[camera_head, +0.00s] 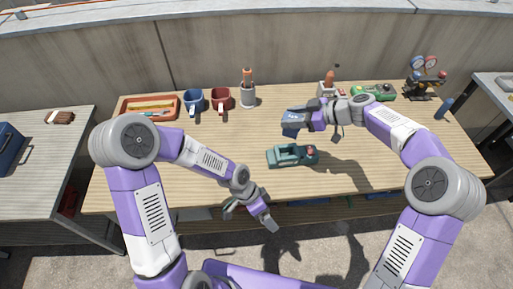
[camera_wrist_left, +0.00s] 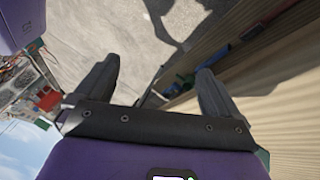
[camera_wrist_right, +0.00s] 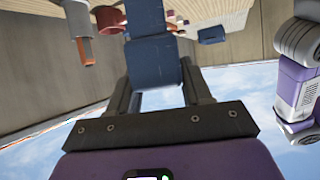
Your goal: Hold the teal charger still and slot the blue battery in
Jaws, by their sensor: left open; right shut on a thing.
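The teal charger (camera_head: 285,158) sits on the wooden table, right of centre, with a small red part at its right end. My right gripper (camera_head: 295,118) is shut on the blue battery (camera_head: 290,131) and holds it in the air above and behind the charger, apart from it. In the right wrist view the battery (camera_wrist_right: 152,58) sits between the two fingers. My left gripper (camera_head: 250,213) is open and empty, by the table's front edge, left of and nearer than the charger. In the left wrist view its fingers (camera_wrist_left: 158,85) are spread, with nothing between them.
An orange tray (camera_head: 126,112), blue mug (camera_head: 194,101), red mug (camera_head: 220,100) and grey cup (camera_head: 248,97) line the back left. A green object (camera_head: 374,92) and gauges (camera_head: 425,72) stand back right. The table around the charger is clear.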

